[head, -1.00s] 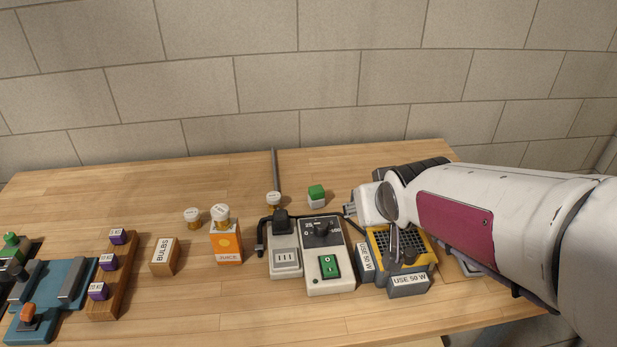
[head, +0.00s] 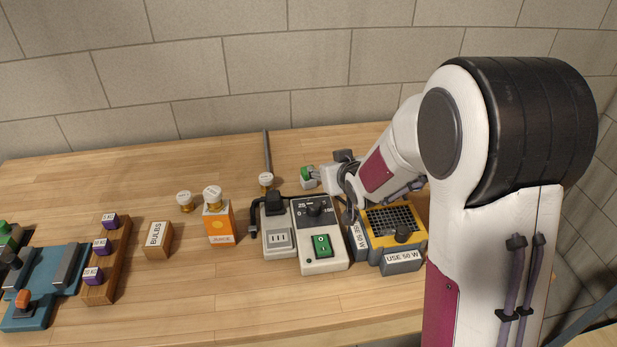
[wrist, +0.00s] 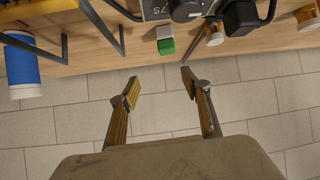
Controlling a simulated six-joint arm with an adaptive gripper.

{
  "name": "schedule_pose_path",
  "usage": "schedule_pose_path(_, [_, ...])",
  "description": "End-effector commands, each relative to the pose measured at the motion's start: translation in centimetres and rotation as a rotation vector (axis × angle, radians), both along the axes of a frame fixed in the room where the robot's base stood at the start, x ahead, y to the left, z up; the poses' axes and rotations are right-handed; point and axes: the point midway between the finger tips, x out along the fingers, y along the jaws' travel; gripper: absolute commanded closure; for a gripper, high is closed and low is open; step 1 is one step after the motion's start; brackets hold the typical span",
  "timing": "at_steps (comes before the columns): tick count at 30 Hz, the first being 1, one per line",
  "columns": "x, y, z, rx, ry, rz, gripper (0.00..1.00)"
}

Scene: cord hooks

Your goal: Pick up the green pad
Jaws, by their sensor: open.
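The green pad (head: 306,171) is the green top of a small block with a white lower part, standing on the table behind the grey control box. In the wrist view the green pad (wrist: 166,47) is ahead of the fingertips, between their lines and not between the fingers. My gripper (wrist: 160,80) is open and empty, with its two fingers spread apart. In the head view it reaches in from the right, close to the block and overlapping its right side. The exact gap between them cannot be told.
The control box (head: 321,253) with a green switch stands in front of the block. A yellow-framed unit (head: 410,219) is to the right, under my arm. A dark rod (head: 267,151) and white-topped bulb (head: 265,180) are to the left. A blue-and-white cylinder (wrist: 23,72) shows in the wrist view.

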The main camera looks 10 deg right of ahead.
Motion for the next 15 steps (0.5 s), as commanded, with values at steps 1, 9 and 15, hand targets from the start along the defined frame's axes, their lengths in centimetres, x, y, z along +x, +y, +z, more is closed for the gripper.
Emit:
schedule_pose_path(1, [0.6, 0.2, -0.9, 0.006, -0.005, 0.008, 0.53])
schedule_pose_path(9, [3.0, 1.4, -4.2, 0.043, -0.058, 0.049, 0.53])
schedule_pose_path(15, [3.7, 1.9, -5.2, 0.058, -0.078, 0.065, 0.53])
